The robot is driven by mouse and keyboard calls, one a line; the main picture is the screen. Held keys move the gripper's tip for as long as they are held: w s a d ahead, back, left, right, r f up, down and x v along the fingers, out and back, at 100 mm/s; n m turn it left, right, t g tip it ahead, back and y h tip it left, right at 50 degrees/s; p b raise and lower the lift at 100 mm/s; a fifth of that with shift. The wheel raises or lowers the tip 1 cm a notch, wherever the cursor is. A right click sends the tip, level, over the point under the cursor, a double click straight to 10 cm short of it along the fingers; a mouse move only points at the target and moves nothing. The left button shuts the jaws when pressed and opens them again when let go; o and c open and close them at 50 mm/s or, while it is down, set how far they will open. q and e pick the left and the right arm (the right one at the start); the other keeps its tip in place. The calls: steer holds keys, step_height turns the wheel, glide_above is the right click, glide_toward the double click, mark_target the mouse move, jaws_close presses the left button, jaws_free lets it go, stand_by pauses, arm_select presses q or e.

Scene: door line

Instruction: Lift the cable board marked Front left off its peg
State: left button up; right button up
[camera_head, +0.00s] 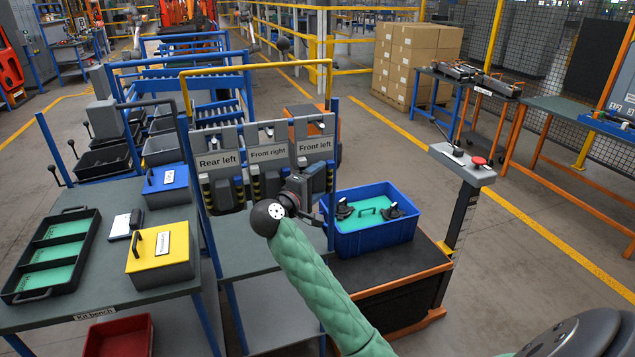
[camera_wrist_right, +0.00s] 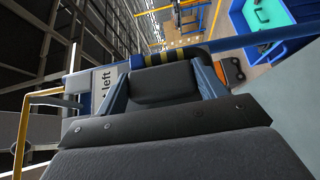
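The cable board marked Front left (camera_head: 315,148) hangs at the right end of the rack, beside the boards marked Front right (camera_head: 267,153) and Rear left (camera_head: 216,160). My right gripper (camera_head: 305,184) is at its lower part and hides some of it. In the right wrist view, the fingers of my right gripper (camera_wrist_right: 162,72) lie against both sides of a dark grey block (camera_wrist_right: 165,88) on the board, with no clear gap. The board's label (camera_wrist_right: 107,82) shows "left" there. My left gripper is out of view.
A blue bin (camera_head: 375,240) with dark parts on a green insert stands right of the rack. A yellow rail (camera_head: 255,67) arches above the boards. The kit bench (camera_head: 100,285) is at left, with a tray and boxes. A post with a red button (camera_head: 478,160) stands at right.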

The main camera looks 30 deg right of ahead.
steer(key=c, duration=0.6)
steer(key=shift+c, duration=0.2)
steer(key=shift+r, duration=0.15)
steer(key=shift+r+b, duration=0.3)
steer(key=shift+r, duration=0.65)
